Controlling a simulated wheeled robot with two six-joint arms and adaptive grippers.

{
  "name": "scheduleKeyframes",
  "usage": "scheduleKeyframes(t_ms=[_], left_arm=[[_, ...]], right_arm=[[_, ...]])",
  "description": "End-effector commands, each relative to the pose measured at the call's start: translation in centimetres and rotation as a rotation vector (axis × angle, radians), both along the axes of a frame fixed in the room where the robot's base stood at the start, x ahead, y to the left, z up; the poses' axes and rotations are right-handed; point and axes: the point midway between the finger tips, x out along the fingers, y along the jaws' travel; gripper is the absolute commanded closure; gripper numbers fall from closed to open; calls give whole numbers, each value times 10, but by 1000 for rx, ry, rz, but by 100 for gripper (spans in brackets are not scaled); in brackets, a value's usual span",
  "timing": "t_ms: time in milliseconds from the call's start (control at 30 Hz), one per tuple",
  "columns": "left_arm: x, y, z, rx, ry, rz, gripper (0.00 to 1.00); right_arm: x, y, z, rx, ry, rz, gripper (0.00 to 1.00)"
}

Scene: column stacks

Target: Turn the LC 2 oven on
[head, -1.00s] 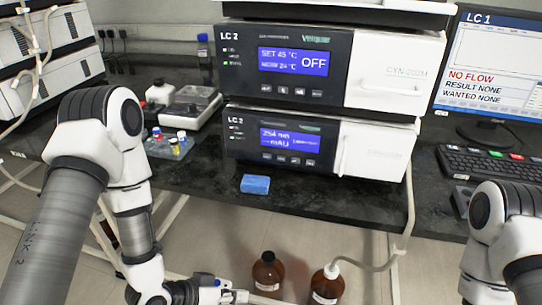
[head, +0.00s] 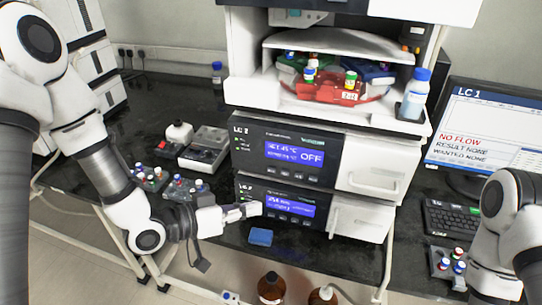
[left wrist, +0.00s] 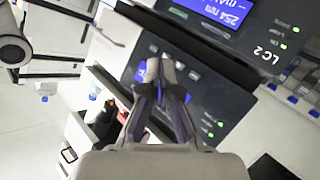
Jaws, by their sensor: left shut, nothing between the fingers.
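The LC 2 oven (head: 283,150) is the upper of two dark-fronted units in the head view, and its blue display (head: 294,153) reads OFF. A row of small buttons lies under the display. Below it, another LC 2 unit (head: 322,225) has a lit blue display. My left gripper (head: 256,209) is shut and empty, and overlaps the lower unit's left front in the head view. In the left wrist view the shut fingertips (left wrist: 163,66) appear near the oven's buttons (left wrist: 195,75), with the picture turned round. I cannot tell contact. My right gripper is out of view.
A blue sponge-like block (head: 260,237) lies on the bench below the units. Vial racks (head: 186,188) and a grey device (head: 204,147) stand left. An open compartment above holds a red tray (head: 330,90). Brown bottles (head: 271,288) stand below. A monitor (head: 482,135) is right.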

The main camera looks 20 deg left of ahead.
Motion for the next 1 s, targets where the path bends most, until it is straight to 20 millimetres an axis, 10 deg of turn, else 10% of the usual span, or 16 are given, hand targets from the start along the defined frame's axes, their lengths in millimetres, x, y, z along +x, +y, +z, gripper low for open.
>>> scheduleKeyframes(t_ms=[433, 1000], left_arm=[[8, 0, -2, 3, 0, -1, 100], [82, -3, -1, 2, 1, 0, 100]], right_arm=[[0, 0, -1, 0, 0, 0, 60], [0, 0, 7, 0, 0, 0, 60]])
